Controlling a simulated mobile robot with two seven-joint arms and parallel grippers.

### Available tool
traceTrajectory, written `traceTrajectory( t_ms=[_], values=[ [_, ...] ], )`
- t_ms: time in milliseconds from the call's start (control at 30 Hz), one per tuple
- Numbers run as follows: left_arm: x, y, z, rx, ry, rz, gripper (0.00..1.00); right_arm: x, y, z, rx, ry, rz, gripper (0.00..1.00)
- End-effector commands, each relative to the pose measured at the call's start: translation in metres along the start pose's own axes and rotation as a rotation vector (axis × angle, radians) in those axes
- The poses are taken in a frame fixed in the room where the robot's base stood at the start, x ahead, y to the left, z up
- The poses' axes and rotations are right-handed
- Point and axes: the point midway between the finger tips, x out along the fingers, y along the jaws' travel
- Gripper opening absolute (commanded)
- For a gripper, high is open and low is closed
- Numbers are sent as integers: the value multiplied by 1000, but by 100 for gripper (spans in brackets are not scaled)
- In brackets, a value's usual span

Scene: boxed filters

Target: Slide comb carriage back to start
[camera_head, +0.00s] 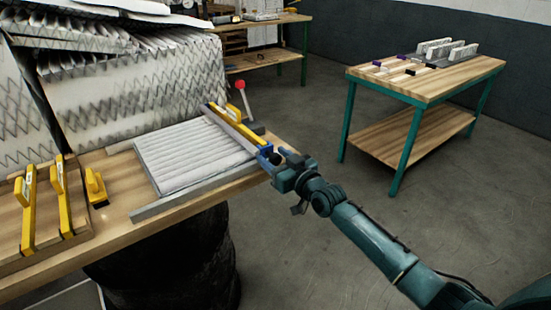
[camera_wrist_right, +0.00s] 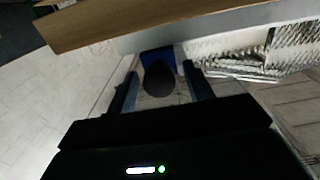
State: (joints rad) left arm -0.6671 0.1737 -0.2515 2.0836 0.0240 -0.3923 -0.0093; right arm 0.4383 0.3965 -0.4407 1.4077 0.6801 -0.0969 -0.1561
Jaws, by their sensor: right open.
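The comb carriage (camera_head: 238,127) is a long bar with yellow and blue parts. It lies across the right end of the pleated white filter (camera_head: 190,155) on the near workbench. A dark round knob (camera_head: 275,158) sits on its blue near end. My right gripper (camera_head: 284,156) reaches in from the right at this end. In the right wrist view, the gripper (camera_wrist_right: 160,88) is open, with the dark knob (camera_wrist_right: 158,80) between its fingers and the blue block (camera_wrist_right: 156,56) behind. Contact with the knob cannot be told. My left gripper is not in view.
A grey rail (camera_head: 175,203) runs along the bench's front edge. Yellow-handled tools (camera_head: 63,195) lie at the left. A large pleated stack (camera_head: 140,85) stands behind. A red-topped lever (camera_head: 240,86) rises beyond the carriage. Another wooden table (camera_head: 430,78) stands at the right, with open floor between.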

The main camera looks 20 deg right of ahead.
Motion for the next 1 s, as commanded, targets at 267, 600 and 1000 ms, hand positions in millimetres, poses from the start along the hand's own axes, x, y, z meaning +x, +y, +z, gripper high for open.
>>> traceTrajectory(
  t_ms=[267, 600, 1000],
  values=[
    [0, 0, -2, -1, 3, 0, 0, 0, 0, 0, 0, 0, 0, 40],
    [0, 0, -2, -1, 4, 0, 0, -1, 0, 0, 0, -1, 0, 12],
    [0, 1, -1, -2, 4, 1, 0, 0, 0, 1, 0, -1, 0, 0]
  ],
)
